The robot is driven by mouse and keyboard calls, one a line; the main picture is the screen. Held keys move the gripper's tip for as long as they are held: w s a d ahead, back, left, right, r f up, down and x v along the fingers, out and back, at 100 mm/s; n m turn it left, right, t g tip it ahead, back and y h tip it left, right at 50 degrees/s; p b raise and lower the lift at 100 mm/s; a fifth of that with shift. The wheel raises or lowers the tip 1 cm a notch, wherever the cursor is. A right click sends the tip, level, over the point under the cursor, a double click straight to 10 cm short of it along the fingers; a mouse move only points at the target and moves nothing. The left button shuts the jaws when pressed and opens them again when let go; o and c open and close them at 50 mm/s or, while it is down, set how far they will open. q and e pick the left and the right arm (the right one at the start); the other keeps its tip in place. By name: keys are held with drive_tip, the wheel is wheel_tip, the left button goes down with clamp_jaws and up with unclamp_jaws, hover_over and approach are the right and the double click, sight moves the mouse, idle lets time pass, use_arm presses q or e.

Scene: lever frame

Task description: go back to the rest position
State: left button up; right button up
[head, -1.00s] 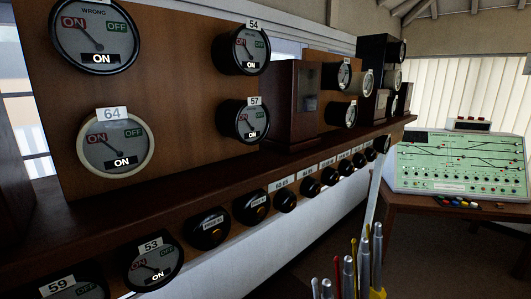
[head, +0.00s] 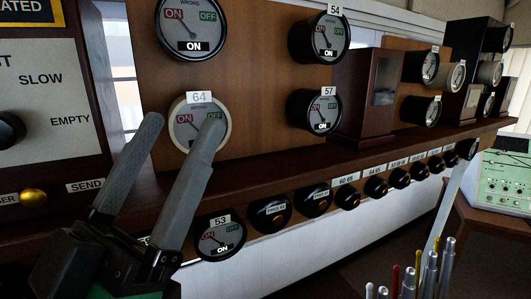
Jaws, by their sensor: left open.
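My left gripper (head: 172,148) is in the lower left of the head view. Its two long grey fingers stand apart with nothing between them. Its right fingertip overlaps the lower right of the round dial marked 64 (head: 200,124) in the picture; I cannot tell whether it touches. My right gripper is not in view.
A wooden instrument shelf (head: 300,165) crosses the view with several round dials, such as 54 (head: 319,40) and 53 (head: 219,238). A panel (head: 45,100) with a black knob is at left. Lever tops (head: 430,272) stand at lower right. A green diagram panel (head: 505,178) is at far right.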

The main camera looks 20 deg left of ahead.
wheel_tip(320, 180, up, 13)
drive_tip(key=p, duration=1.3)
